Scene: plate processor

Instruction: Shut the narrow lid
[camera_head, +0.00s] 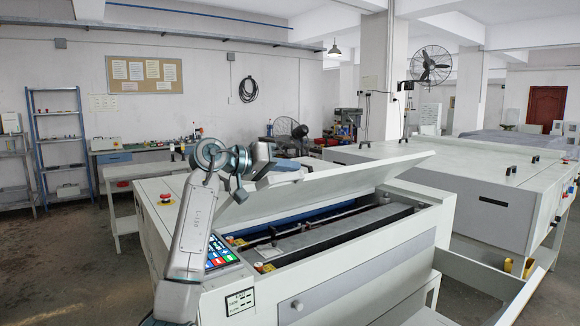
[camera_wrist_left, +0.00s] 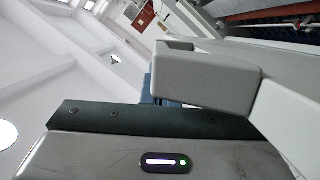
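The narrow lid (camera_head: 335,190) is a long pale grey panel on the plate processor (camera_head: 340,285). It stands raised and tilted at the back of the machine's opening, so the dark interior (camera_head: 330,230) with its rollers shows. My left arm comes in from the bottom left. My left gripper (camera_head: 290,168) is at the upper left part of the lid, close to its top edge; I cannot tell whether they touch. In the left wrist view, a pale block (camera_wrist_left: 205,82) is close to the camera, but the gap between my fingers does not show clearly. My right gripper is not in view.
A control panel (camera_head: 221,252) with coloured buttons is beside my left arm on the machine's left. A larger white table-like machine (camera_head: 460,185) stands behind on the right. A pale tray (camera_head: 485,277) extends at the lower right. A blue shelf rack (camera_head: 60,150) is at the far left.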

